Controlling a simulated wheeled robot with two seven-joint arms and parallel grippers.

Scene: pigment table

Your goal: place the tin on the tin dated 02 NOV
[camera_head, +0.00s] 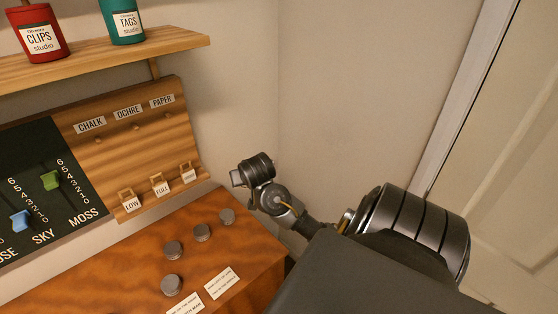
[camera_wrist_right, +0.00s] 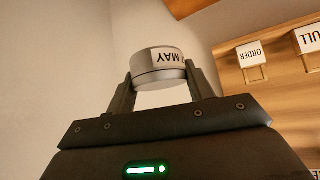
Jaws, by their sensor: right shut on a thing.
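My right gripper (camera_wrist_right: 162,90) is shut on a round grey tin (camera_wrist_right: 158,74), with one finger on each side of it. The tin's white label reads "MAY" upside down, with characters before it cut off by the curve. In the head view my right gripper (camera_head: 240,178) is raised above the table's far right end, its fingers and tin small and hard to make out. Several round grey tins stand apart in a slanting row on the table, including a near one (camera_head: 171,285) and the farthest one (camera_head: 227,215). No date is readable on them. My left gripper is out of view.
The wooden table (camera_head: 255,243) meets a wall panel (camera_head: 135,150) with hooks and tags marked CHALK, OCHRE, PAPER, LOW and FULL. A slider board (camera_head: 40,190) is at left. White cards (camera_head: 222,283) lie near the front edge. A shelf (camera_head: 110,55) holds red and teal cans.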

